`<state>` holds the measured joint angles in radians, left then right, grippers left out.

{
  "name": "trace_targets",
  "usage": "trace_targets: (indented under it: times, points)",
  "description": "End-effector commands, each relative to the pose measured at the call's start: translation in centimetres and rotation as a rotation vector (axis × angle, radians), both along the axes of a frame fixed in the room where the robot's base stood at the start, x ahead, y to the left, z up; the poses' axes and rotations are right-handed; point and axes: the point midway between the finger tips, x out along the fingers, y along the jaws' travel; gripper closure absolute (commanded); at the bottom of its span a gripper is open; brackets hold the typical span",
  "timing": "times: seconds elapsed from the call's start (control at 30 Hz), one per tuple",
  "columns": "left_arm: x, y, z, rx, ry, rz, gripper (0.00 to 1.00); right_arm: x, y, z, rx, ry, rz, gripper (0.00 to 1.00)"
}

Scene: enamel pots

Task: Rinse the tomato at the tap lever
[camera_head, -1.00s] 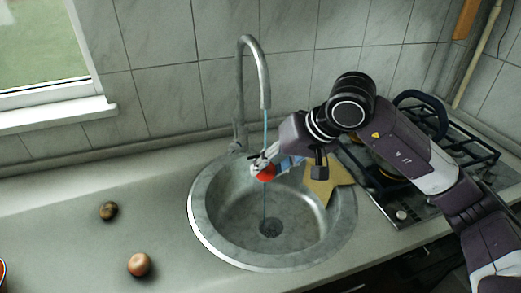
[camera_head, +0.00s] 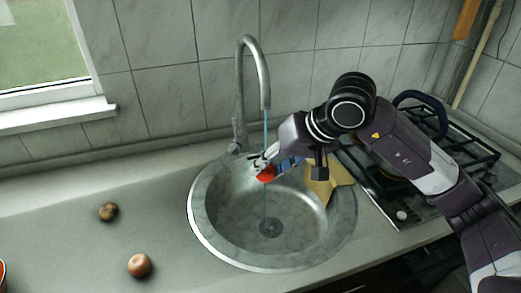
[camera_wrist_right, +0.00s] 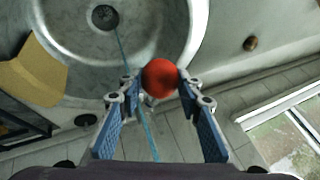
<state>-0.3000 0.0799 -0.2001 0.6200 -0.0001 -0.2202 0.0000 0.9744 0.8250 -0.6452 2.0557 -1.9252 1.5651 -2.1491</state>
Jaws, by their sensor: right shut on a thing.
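My right gripper (camera_head: 264,164) is shut on the red tomato (camera_head: 266,174) above the sink (camera_head: 202,225). The wrist view shows the tomato (camera_wrist_right: 160,78) between the two fingertips of the right gripper (camera_wrist_right: 158,84). The grey tap (camera_head: 250,75) arches over the sink, with its lever (camera_head: 238,138) at the base, left of the gripper. A thin blue water stream (camera_head: 265,130) falls from the spout, passes at the tomato and reaches the drain (camera_head: 270,229). Whether it wets the tomato directly is hard to tell. My left gripper is not in view.
A yellow-brown flat piece (camera_head: 320,190) lies over the sink's right rim. A gas hob (camera_head: 400,214) is at the right, under my right arm. A brown round item (camera_head: 109,211) and an onion (camera_head: 139,265) lie on the left counter, which is otherwise mostly clear.

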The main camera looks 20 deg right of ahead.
Motion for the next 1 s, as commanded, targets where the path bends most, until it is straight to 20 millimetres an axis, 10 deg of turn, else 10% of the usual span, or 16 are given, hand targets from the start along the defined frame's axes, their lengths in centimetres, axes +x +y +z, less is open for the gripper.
trace_targets:
  times: [1.0]
  points:
    - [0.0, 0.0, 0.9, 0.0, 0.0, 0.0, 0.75, -4.8, 1.4, 4.0, 0.0, -0.001, 0.0, 0.92]
